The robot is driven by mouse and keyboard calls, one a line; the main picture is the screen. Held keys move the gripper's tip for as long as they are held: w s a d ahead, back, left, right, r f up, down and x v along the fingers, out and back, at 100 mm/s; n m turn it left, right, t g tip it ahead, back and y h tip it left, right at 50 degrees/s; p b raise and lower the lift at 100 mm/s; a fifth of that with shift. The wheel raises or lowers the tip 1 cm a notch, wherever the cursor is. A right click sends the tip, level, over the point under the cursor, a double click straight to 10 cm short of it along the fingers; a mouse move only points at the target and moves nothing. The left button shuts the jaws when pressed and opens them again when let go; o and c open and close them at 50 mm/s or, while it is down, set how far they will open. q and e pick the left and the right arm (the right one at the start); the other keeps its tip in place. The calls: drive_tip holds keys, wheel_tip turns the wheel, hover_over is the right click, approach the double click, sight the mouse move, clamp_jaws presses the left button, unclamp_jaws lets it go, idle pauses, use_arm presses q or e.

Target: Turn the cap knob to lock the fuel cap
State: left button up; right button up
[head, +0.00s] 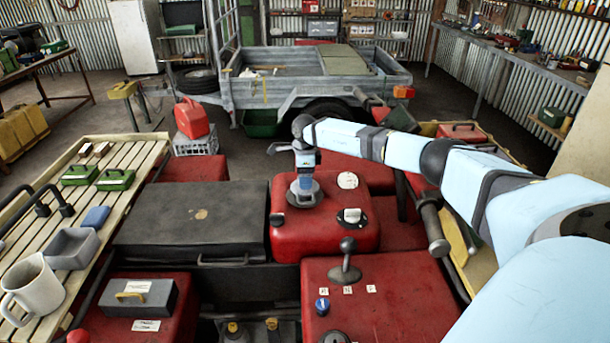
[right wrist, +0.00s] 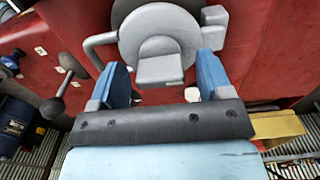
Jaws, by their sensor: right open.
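The grey round fuel cap (head: 305,196) sits on the red tank (head: 325,235) in the middle of the head view. In the right wrist view the grey cap (right wrist: 128,40) carries a blocky grey cap knob (right wrist: 160,68). My right gripper (right wrist: 163,80) is open, with one blue finger on each side of the knob and visible gaps between. In the head view my right gripper (head: 304,182) is directly over the cap and hides part of it. My left gripper is not in view.
A white knob (head: 351,215) and white disc (head: 347,180) are right of the cap. A lever (head: 345,262) and a blue knob (head: 322,305) stand on the nearer red body. A dark rack box (head: 190,220) lies left. A slatted bench (head: 40,210) holds a mug (head: 36,288).

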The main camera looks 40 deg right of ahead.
drive_tip(key=shift+c, duration=0.2)
drive_tip(key=c, duration=0.9)
